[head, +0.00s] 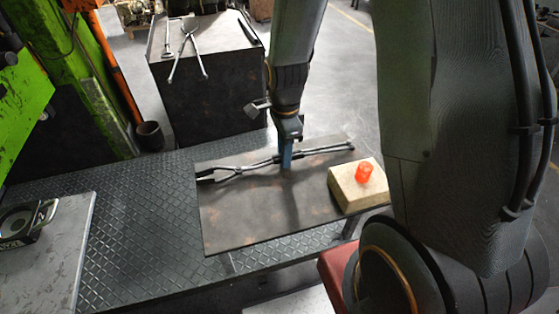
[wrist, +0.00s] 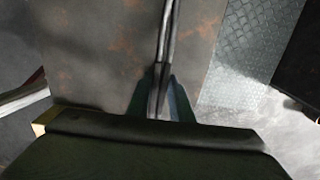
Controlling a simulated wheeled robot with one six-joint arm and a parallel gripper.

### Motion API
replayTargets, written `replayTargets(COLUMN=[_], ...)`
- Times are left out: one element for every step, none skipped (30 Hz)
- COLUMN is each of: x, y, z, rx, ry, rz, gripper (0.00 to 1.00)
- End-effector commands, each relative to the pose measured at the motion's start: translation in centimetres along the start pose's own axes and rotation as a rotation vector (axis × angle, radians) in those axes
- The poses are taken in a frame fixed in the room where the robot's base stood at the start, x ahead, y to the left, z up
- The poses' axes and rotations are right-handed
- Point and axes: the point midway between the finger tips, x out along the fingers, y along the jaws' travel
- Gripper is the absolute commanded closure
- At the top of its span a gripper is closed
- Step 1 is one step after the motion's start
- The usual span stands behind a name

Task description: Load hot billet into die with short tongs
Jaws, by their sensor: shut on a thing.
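A glowing orange billet (head: 364,173) stands upright on a pale block (head: 357,187) at the right end of a dark steel plate (head: 240,222). Short dark tongs (head: 323,150) lie across the far part of the plate, one end reaching left and the other right toward the block. My gripper (head: 286,160) is over the middle of the tongs and shut on them. In the wrist view the tongs (wrist: 167,40) run up from between the two fingers of my gripper (wrist: 160,95). The billet does not show in the wrist view. I cannot make out a die.
A dark cabinet (head: 205,95) stands behind, with other tongs (head: 187,50) on top. A green press frame (head: 65,60) stands at the left. A grey table (head: 40,265) with a boxed item is at the lower left. Diamond-plate decking (head: 130,215) lies between.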

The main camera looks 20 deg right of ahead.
Motion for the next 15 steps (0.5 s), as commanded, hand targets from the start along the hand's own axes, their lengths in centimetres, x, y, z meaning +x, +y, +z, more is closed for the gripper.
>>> replayTargets(x=[-0.7,-0.9,-1.3,-1.6,-1.9,-2.2,-2.5,-2.7,-3.1,-3.3,-3.6,-3.9,-4.2,-4.4,-4.8], y=[0.0,0.0,0.0,0.0,0.0,0.0,0.0,0.0,0.0,0.0,0.0,0.0,0.0,0.0,0.0], z=[0.0,0.0,0.0,0.0,0.0,0.0,0.0,0.0,0.0,0.0,0.0,0.0,0.0,0.0,0.0], rx=[0.000,0.000,0.000,0.000,0.000,0.000,0.000,0.000,0.000,0.000,0.000,0.000,0.000,0.000,0.000], ry=[0.000,0.000,0.000,0.000,0.000,0.000,0.000,0.000,0.000,0.000,0.000,0.000,0.000,0.000,0.000], rz=[-0.002,-0.002,-0.002,-0.002,-0.002,-0.003,-0.003,-0.003,-0.003,-0.003,-0.003,-0.003,-0.002,-0.002,-0.002], gripper=[1.00,1.00,1.00,1.00,1.00,1.00,1.00,1.00,1.00,1.00,1.00,1.00,1.00,1.00,1.00])
